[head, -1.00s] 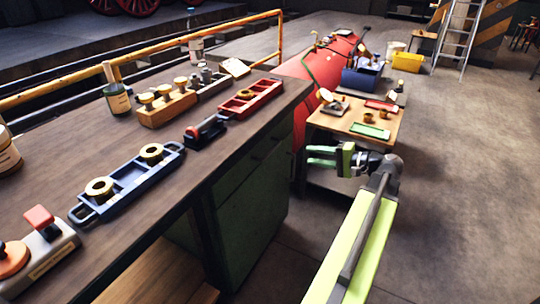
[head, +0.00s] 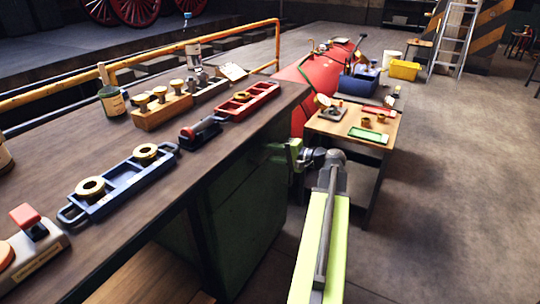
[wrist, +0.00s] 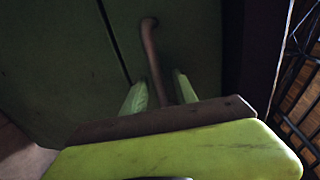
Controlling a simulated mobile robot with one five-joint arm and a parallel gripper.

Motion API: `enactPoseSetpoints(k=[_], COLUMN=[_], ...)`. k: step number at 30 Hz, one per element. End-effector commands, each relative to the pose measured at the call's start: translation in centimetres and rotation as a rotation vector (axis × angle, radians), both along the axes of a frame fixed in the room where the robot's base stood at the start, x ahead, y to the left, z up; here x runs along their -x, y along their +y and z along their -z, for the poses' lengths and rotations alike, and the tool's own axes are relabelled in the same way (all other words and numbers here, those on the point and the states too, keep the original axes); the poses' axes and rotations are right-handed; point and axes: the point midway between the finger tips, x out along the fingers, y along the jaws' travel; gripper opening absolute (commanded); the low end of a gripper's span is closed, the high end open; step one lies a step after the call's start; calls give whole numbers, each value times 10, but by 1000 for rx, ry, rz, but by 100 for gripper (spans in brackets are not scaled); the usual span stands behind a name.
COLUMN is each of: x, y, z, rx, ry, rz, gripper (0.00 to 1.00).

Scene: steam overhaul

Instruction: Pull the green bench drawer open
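The green bench drawer (head: 236,190) is in the dark green front below the workbench top, and it looks flush with that front. My gripper (head: 278,152) is at this front, just under the bench edge, with its fingers partly in shadow. In the wrist view, a brownish bar handle (wrist: 150,45) stands out from the green front (wrist: 60,50). The two pale green fingers of my gripper (wrist: 160,92) are apart, one on each side of the handle. I cannot tell whether either finger touches it. The handle's lower end is hidden behind my gripper.
The workbench top (head: 120,235) carries a blue tray (head: 122,185) with brass rings, a red tray (head: 248,101) and a wooden block (head: 160,112) with brass knobs. A small wooden table (head: 350,128) stands behind my arm. The floor to the right (head: 450,200) is clear.

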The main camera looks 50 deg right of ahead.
Motion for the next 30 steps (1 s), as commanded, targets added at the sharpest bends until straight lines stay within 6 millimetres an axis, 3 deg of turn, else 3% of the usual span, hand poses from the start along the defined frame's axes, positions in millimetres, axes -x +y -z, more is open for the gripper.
enactPoseSetpoints(k=[6,15,30], x=[0,0,1], y=[0,0,-1], z=[0,0,0], rx=[0,0,-1], ry=[0,0,1], rz=[0,1,1], gripper=[34,0,0])
